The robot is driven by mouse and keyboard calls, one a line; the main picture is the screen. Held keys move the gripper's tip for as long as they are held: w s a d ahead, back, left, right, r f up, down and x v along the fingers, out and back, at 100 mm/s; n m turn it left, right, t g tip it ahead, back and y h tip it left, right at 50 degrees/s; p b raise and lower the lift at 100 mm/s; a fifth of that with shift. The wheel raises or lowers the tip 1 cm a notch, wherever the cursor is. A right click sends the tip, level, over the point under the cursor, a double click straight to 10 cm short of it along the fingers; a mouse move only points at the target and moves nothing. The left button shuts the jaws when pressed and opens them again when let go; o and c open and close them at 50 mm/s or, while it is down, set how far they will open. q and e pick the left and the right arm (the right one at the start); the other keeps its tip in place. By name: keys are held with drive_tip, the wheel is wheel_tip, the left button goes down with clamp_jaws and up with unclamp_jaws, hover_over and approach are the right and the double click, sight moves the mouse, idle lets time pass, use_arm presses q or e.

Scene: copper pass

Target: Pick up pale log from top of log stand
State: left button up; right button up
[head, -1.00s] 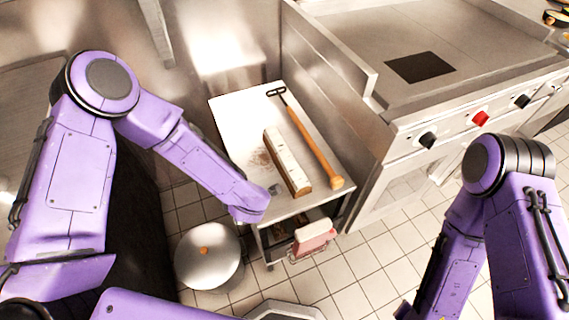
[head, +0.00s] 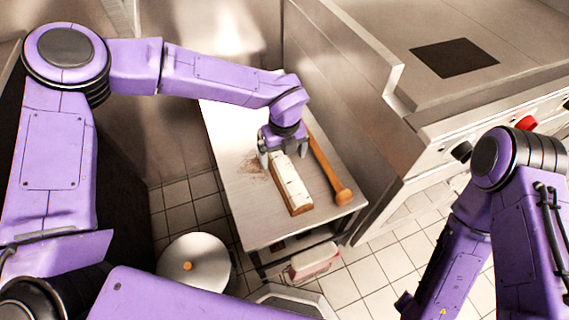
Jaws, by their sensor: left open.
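The pale log (head: 290,185) lies lengthwise on the metal top of the log stand (head: 236,200). It has a whitish upper face and a brown cut end toward me. My left gripper (head: 277,157) is over the far end of the log, pointing down, with its fingers open. One finger is on the left side of the log; the other is partly hidden, and I cannot tell whether they touch it. My right arm is at the right, but its gripper is out of view.
A round metal lid with an orange knob (head: 188,266) is at lower left. A red and white item (head: 313,263) hangs at the stand's front. The griddle counter (head: 455,58) borders the right.

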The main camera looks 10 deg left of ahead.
sight(283, 160)
use_arm(q)
drive_tip(key=shift+s+a+f, duration=0.1)
drive_tip(key=shift+a+f, duration=0.1)
drive_tip(key=shift+f, duration=0.3)
drive_tip(key=f, duration=0.5)
drive_tip(key=shift+w+d+f, duration=0.1)
drive_tip(key=shift+w, duration=0.25)
drive_tip(key=c, duration=1.7)
